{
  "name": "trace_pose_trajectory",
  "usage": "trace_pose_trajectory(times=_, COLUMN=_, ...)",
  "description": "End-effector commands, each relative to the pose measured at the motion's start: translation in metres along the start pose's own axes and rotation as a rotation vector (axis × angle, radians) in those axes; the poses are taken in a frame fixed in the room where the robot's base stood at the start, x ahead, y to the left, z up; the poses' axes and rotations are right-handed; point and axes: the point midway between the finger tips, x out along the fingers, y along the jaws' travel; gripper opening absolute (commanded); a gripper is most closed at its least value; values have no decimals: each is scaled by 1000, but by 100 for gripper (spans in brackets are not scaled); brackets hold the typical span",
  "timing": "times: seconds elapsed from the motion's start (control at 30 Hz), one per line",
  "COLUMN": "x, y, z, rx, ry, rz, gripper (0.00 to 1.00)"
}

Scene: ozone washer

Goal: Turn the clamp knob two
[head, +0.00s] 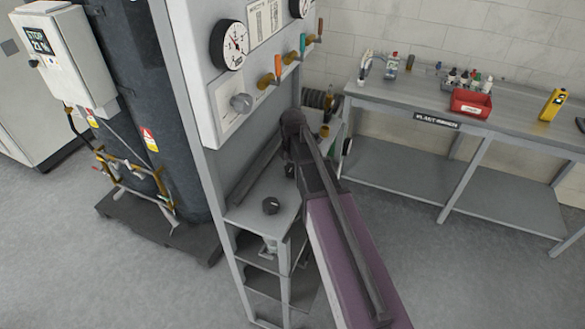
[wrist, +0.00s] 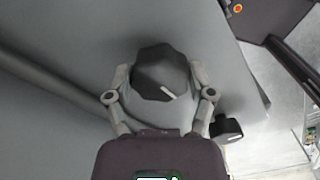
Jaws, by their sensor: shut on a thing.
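A black, many-sided clamp knob (wrist: 158,68) with a white pointer line sits on a grey surface in the wrist view. My gripper (wrist: 160,77) is shut on this knob, with one finger on each side of it. The pointer line slants down to the right. A second black knob (wrist: 227,129) shows just beyond my right finger. In the head view, one black knob (head: 270,206) stands free on the grey frame's ledge. My arm hides the held knob there, and my fingertips cannot be made out. No number shows on either knob.
A dark tank (head: 160,110) stands at left. A workbench (head: 420,98) with bottles and a red bin (head: 471,103) stands at right.

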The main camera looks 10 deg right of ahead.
Motion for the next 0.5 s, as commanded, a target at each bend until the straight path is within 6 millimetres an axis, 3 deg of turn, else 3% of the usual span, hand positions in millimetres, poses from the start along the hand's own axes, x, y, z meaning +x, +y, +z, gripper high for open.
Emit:
trace_pose_trajectory(times=0.03, x=0, y=-2, z=0, rx=-2, ry=1, rz=-4, gripper=22)
trace_pose_trajectory(times=0.07, x=0, y=-2, z=0, rx=-2, ry=1, rz=-4, gripper=73)
trace_pose_trajectory(times=0.17, x=0, y=-2, z=0, rx=-1, ry=1, rz=-3, gripper=100)
trace_pose_trajectory(times=0.5, x=0, y=0, z=0, rx=0, ry=0, rz=-1, gripper=100)
